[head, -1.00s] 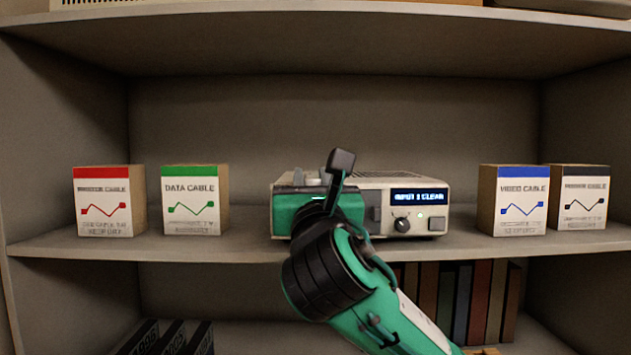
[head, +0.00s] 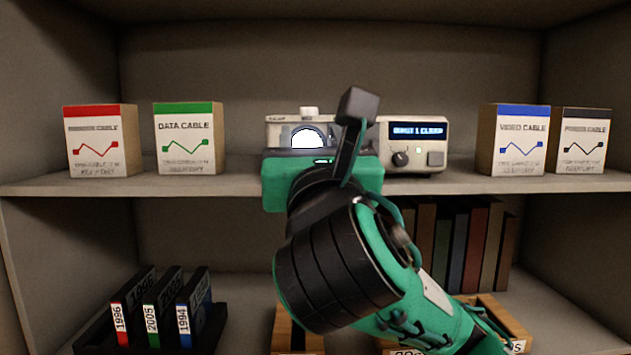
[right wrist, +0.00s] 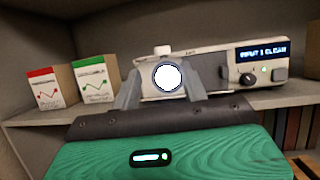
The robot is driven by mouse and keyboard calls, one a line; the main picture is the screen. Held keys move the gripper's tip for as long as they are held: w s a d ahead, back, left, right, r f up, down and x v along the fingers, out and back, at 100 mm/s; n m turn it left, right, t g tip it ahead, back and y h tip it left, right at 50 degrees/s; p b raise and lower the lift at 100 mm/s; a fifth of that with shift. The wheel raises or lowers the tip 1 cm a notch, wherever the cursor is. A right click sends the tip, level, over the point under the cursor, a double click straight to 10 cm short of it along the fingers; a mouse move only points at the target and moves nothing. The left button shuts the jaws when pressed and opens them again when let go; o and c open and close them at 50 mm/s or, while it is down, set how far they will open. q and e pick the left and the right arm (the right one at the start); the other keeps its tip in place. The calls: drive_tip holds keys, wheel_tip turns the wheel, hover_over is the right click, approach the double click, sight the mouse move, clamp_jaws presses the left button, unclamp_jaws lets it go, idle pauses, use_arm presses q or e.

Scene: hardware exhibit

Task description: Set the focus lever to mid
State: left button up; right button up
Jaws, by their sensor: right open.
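A pale projector (head: 286,132) stands on the middle shelf, with a round, glowing white lens (head: 308,139) at its left part. A small light tab (head: 308,111) sticks up above the lens, and it also shows in the right wrist view (right wrist: 162,50). I cannot tell for sure that it is the focus lever, nor read its marks. My right gripper (right wrist: 163,76) is open and empty in front of the projector. Its fingers flank the lens in the right wrist view, below the tab. In the head view its green body hides the projector's lower front. My left gripper is not in view.
The projector's right front has a lit display (head: 417,131) reading about "INPUT 1 CLEAR", a dark knob (head: 400,159) and a square button (head: 435,159). Cable boxes stand either side, the green-topped one (head: 188,140) and blue-topped one (head: 519,141) nearest.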

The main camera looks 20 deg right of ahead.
drive_tip(key=b+v, duration=0.1)
drive_tip(key=v, duration=0.3)
idle(0.3)
